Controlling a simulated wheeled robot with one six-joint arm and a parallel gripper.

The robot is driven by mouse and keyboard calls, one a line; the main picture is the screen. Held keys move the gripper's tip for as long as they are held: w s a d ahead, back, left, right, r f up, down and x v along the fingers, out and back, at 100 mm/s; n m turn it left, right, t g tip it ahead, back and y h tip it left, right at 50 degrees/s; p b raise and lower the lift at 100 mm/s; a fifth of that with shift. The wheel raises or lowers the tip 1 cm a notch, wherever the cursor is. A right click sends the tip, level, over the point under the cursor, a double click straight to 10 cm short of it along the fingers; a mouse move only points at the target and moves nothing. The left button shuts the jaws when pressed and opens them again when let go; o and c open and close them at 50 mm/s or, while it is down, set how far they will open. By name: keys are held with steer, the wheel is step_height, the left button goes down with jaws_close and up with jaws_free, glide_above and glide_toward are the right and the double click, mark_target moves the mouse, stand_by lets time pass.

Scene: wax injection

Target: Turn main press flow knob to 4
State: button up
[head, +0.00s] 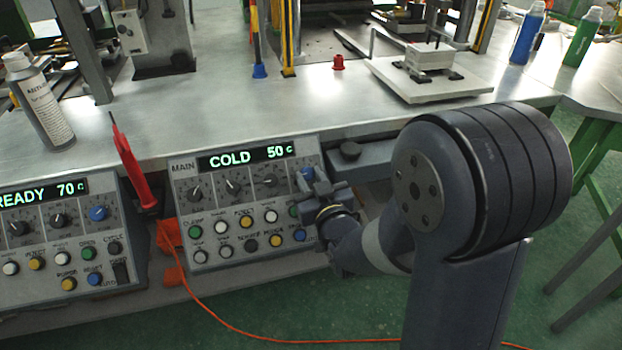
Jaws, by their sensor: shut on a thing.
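The main press panel (243,200) is a grey control box marked MAIN, with a display reading COLD 50 C. Its top row holds black knobs, one of them here (232,187), and a blue knob (306,174) at the right end. My gripper (311,186) is at this blue knob and shut on it. The fingers and wrist cover most of the knob, its scale and its label, so its setting cannot be read. My arm comes in from the right. Coloured push buttons (246,222) lie in rows below the knobs, and the rightmost are partly covered.
A second panel (62,240) reading READY 70 C stands at the left. A red-handled tool (133,168) stands between the panels. An orange cable (215,318) runs below.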

steer(key=shift+f, duration=0.1)
